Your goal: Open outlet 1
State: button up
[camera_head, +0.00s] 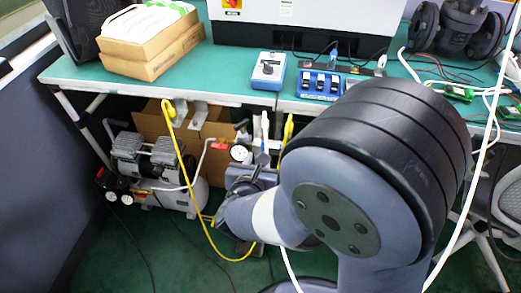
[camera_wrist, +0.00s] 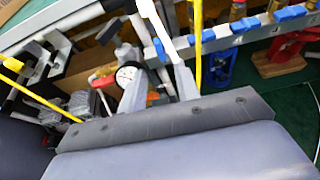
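A row of blue-handled valves on a light metal bar shows at the upper right of the wrist view, with blue handles such as this valve handle (camera_wrist: 245,25). Small marks sit on the bar below them; I cannot read for certain which is outlet 1. My gripper (camera_wrist: 157,72) points toward the area under the table edge. Its two pale fingers stand apart with nothing visibly held between them. In the head view my arm hides most of the gripper and the valves.
A pressure gauge (camera_head: 239,153) with a red part beside it is close to my gripper; the gauge also shows in the wrist view (camera_wrist: 127,75). A compressor (camera_head: 158,160) stands under the green table (camera_head: 220,85) at left. Yellow hoses and a cardboard box (camera_head: 185,125) crowd the space.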

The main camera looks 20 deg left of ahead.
jog(key=shift+v, duration=2.1)
